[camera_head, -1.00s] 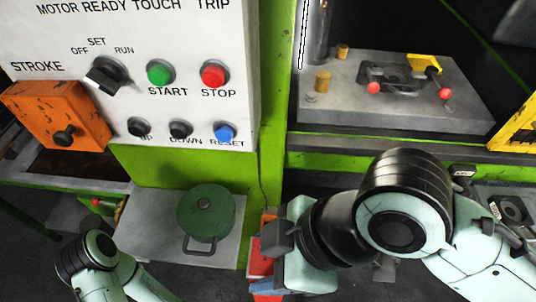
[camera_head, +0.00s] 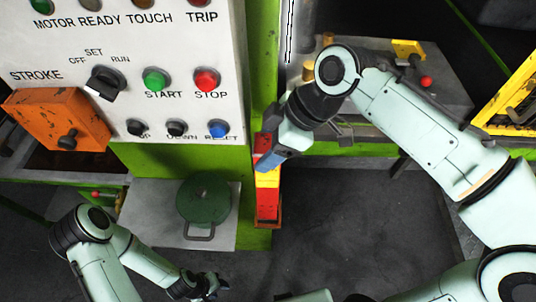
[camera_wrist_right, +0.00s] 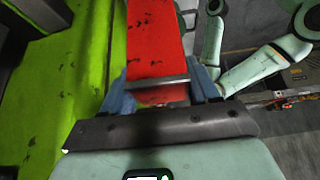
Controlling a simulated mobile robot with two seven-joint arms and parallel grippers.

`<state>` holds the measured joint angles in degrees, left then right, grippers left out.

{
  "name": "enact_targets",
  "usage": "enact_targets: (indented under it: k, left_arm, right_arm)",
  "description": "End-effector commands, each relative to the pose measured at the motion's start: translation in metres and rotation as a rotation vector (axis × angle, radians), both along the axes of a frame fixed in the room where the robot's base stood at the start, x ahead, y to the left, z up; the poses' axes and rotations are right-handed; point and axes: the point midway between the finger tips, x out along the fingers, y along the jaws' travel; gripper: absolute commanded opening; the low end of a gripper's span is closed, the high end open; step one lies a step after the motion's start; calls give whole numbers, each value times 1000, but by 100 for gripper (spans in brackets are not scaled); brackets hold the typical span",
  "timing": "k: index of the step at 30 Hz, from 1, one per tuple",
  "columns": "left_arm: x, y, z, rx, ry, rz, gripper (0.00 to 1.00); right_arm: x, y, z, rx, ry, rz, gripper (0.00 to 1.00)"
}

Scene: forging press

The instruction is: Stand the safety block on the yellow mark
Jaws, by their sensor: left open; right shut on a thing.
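The safety block (camera_head: 268,202) is a tall bar with red and yellow bands, beside the green press column. My right gripper (camera_head: 272,160) is shut on its upper part, with blue fingertips at its sides. In the right wrist view, a red face of the block (camera_wrist_right: 155,40) runs between the blue fingers (camera_wrist_right: 160,98). A brown edge shows around the block's lower end; I cannot tell whether the block rests in a holder there. My left gripper (camera_head: 207,287) is open and empty at the lower left. I cannot make out the yellow mark; my right arm covers much of the press bed.
A control panel (camera_head: 130,110) and orange box (camera_head: 58,118) stand at the left. A green lidded pot (camera_head: 205,202) sits on a grey shelf (camera_head: 150,212). The press bed (camera_head: 448,85) carries a yellow piece (camera_head: 408,48). A yellow guard (camera_head: 510,95) is at right.

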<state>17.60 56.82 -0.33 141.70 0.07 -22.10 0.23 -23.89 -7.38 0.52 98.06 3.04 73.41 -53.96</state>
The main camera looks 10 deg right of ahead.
Motion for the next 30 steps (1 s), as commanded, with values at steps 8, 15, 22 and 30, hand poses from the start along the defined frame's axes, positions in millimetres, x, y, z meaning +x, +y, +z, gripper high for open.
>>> enact_targets:
  k: [8,15,22,30]
  left_arm:
    - [2,0,2,0,-2,0,43]
    - [-1,0,-1,0,1,0,43]
    - [-3,0,-3,0,3,0,43]
    - [0,0,0,0,0,0,43]
  right_arm:
    - [10,-3,-9,3,-3,0,0]
    - [9,-3,-26,3,-3,0,0]
    - [9,-2,-42,3,-2,0,0]
    - [14,-3,-64,4,-6,0,0]
